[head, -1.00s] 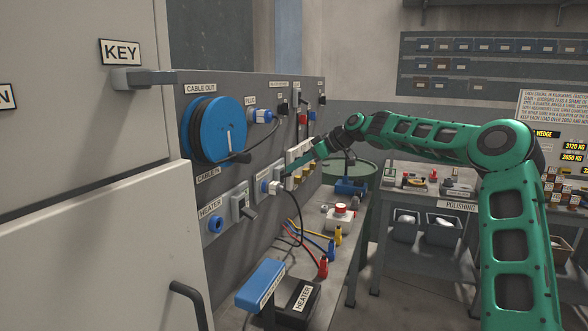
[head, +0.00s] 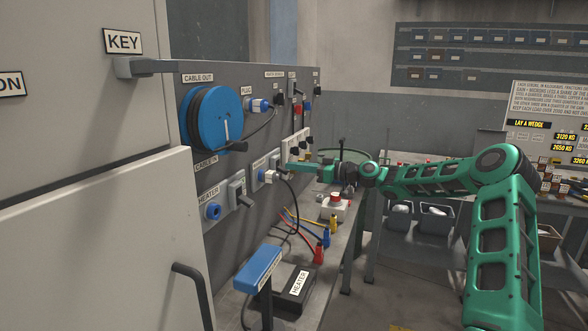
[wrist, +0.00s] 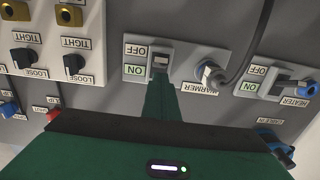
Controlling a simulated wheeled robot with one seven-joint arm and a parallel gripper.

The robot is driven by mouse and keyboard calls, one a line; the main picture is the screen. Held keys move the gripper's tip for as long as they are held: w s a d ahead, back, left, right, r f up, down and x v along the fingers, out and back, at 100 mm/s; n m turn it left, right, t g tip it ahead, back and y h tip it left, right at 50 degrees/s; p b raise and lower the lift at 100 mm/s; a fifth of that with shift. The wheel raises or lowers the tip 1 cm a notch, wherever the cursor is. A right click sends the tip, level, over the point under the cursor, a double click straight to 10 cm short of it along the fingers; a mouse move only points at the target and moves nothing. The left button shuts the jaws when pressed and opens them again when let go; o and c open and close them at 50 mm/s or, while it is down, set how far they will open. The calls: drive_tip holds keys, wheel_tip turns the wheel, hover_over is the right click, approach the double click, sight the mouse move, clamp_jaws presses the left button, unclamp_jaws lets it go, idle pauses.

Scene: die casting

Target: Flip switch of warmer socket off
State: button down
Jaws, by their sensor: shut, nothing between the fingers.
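The warmer switch (wrist: 161,58) is a grey switch on a panel marked OFF and ON, seen upside down in the wrist view. The warmer socket (wrist: 210,74), with a plug and dark cable in it, is just right of the switch. My gripper (wrist: 161,84) is shut and empty, its narrow green tip at the ON side of the switch. Contact and the lever's exact position are hard to tell because the tip covers part of it. In the head view my gripper (head: 291,165) reaches in from the right, close to the wall panel.
The heater switch (wrist: 293,84) is right of the warmer plug in the wrist view. Tight/loose knobs (wrist: 75,63) are on the left. Below, the bench holds a red-button box (head: 335,207), coloured cable plugs (head: 320,253) and a heater box (head: 297,284).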

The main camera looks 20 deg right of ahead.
drive_tip(key=r+v, duration=0.1)
drive_tip(key=v, duration=1)
drive_tip(key=shift+r, duration=0.35)
drive_tip(key=shift+s+d, duration=0.1)
drive_tip(key=shift+d, duration=0.05)
